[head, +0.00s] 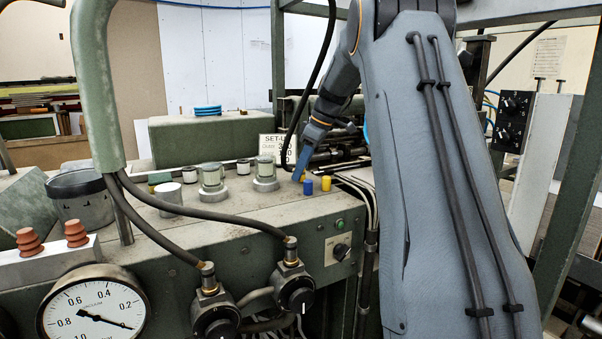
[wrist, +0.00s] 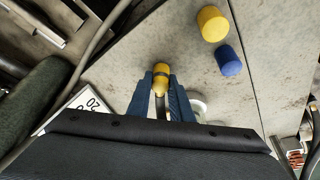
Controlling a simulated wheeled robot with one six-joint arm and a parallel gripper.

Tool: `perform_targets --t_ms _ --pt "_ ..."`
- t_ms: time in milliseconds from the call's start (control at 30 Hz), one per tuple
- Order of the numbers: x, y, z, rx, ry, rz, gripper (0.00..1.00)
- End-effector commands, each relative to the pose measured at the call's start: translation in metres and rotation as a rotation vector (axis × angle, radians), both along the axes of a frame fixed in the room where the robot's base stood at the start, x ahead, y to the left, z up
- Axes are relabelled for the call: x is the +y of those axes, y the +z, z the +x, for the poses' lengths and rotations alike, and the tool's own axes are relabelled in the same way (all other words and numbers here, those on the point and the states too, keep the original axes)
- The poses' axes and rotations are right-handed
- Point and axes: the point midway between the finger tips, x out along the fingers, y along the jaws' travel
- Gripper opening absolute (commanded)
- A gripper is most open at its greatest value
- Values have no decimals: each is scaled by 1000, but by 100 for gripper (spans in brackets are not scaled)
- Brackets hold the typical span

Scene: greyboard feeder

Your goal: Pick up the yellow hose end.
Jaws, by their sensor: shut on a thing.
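The yellow hose end (wrist: 161,77) sits between the two blue fingertips of my gripper (wrist: 160,92) in the wrist view, and the gripper is shut on it. A dark band circles it, and a dark hose runs back from it between the fingers. In the head view my gripper (head: 301,167) points down at the bench top, just behind the small caps. The hose end is small and partly hidden by the fingers there. I cannot tell whether it touches the bench.
A yellow cap (wrist: 212,24) and a blue cap (wrist: 229,61) stand close by on the bench; the head view shows the yellow cap (head: 326,184) and blue cap (head: 308,187) too. A set-up sign (head: 277,147) and a glass-topped fitting (head: 265,172) stand left of my gripper.

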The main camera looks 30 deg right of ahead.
Motion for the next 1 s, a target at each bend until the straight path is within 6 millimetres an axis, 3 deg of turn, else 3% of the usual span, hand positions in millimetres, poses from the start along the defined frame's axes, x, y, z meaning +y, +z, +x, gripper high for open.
perform_targets --t_ms 267,700,1000 --pt "0 32 2 -5 0 -2 0" --pt "0 144 1 -3 1 -2 0" --pt "0 174 0 -1 0 -1 0"
